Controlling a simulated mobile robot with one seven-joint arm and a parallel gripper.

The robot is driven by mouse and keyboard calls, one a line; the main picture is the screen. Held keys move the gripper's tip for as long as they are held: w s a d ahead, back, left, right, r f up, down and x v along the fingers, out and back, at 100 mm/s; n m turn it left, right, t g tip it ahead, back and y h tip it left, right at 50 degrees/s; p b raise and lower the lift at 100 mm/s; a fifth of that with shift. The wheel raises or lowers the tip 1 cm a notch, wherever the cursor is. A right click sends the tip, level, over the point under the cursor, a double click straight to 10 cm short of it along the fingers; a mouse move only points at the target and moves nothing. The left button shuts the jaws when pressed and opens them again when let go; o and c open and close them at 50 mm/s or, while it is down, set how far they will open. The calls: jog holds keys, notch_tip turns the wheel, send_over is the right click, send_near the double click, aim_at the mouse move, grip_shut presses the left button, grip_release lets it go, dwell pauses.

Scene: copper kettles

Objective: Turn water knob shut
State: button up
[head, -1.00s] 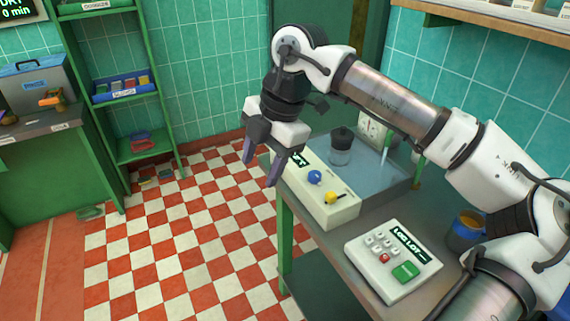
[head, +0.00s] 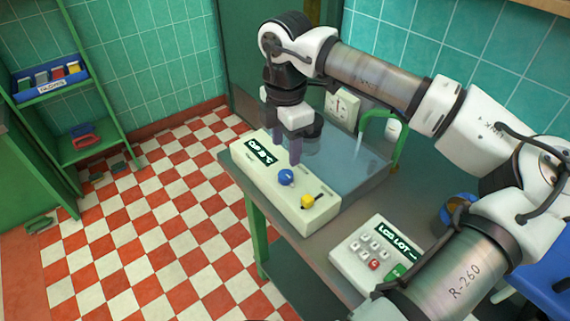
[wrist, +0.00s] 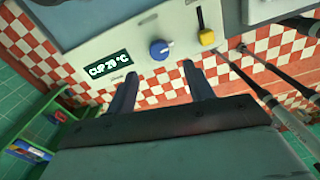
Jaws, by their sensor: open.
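A blue round knob (head: 286,177) sits on top of a cream control box (head: 318,217) at the bench's left side. It also shows in the wrist view (wrist: 159,49), with a white pointer mark on its edge. My gripper (head: 283,158) is open and empty, pointing down just behind the knob in the head view. In the wrist view my two fingers (wrist: 160,78) lie apart below the knob, with no contact visible. A green tap (head: 375,118) stands behind, with a pale stream of water below its spout. A clear vessel under my gripper is mostly hidden.
A yellow slider (head: 308,201) is beside the knob, and a display (wrist: 110,65) reads about "CUP 20 °C". A keypad box (head: 366,252) stands at the front of the bench. A dial (head: 342,106) is at the back.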

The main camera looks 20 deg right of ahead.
aim_at(286, 174)
notch_tip(286, 174, down, 8)
jog(key=shift+r+p, duration=0.1)
jog(key=shift+p, duration=0.65)
jog(key=shift+c, duration=0.2)
jog(key=c, duration=0.9)
